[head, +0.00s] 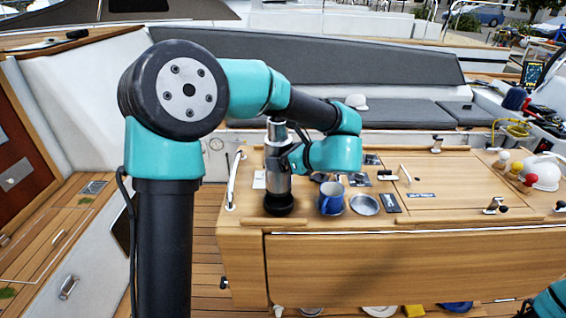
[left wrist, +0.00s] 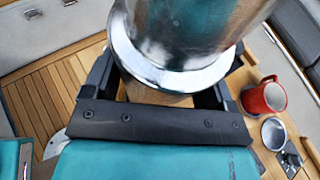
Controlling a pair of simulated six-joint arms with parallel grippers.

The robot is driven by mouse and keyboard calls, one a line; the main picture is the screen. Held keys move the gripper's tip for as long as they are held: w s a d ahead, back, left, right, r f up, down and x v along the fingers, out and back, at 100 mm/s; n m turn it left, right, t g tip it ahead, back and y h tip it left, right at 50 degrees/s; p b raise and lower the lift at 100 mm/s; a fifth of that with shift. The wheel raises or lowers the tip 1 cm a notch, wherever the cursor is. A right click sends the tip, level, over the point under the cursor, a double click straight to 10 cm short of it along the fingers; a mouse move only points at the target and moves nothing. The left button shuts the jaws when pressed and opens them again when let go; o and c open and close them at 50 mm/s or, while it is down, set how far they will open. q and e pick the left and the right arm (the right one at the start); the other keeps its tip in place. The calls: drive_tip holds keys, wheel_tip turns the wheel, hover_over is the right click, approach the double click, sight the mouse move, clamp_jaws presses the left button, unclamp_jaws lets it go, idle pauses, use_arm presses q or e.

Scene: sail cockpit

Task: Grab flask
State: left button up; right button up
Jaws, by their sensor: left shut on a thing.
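The flask (head: 277,165) is a tall silver cylinder with a black bottom, upright at the left end of the wooden cockpit table. My left gripper (head: 297,158) is beside its upper part and shut on it. In the left wrist view the shiny flask (left wrist: 180,60) fills the space between the dark fingers, hiding their tips. Whether the flask's bottom touches the table I cannot tell for sure. My right gripper is not in view; only a teal piece of my right arm shows at the lower right corner.
The left wrist view shows a red mug (left wrist: 265,97) nearby. A metal rail (head: 235,180) edges the table's left end. The table's (head: 440,204) right half holds handles and latches.

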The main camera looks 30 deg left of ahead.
use_arm(q)
drive_tip(key=shift+r, duration=0.3)
idle(0.5)
